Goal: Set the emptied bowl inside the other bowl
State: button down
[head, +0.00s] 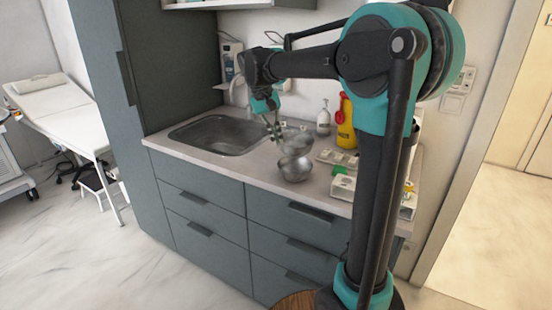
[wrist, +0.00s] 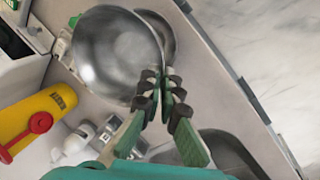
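My gripper (head: 272,128) is shut on the rim of a shiny metal bowl (head: 297,142), and the fingertips (wrist: 162,88) pinch its edge in the wrist view. The held bowl (wrist: 112,52) shows an empty inside there. In the head view it is above the other metal bowl (head: 294,170), which stands on the counter. The held bowl overlaps the lower bowl in the picture, so I cannot tell whether they touch. In the wrist view the other bowl (wrist: 166,34) shows only as a strip behind the held one.
The sink (head: 215,133) lies left of the bowls in the counter (head: 163,141). A yellow bottle (head: 346,122) and a white dispenser (head: 324,120) stand behind to the right. A white tray (head: 343,187) and a green item (head: 340,170) are on the right.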

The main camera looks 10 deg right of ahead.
jog(key=shift+d+f, duration=0.1)
jog(key=shift+f, duration=3.55)
jog(key=shift+f, duration=0.15)
jog(key=c, duration=1.7)
grip_release()
jog(key=v, duration=1.2)
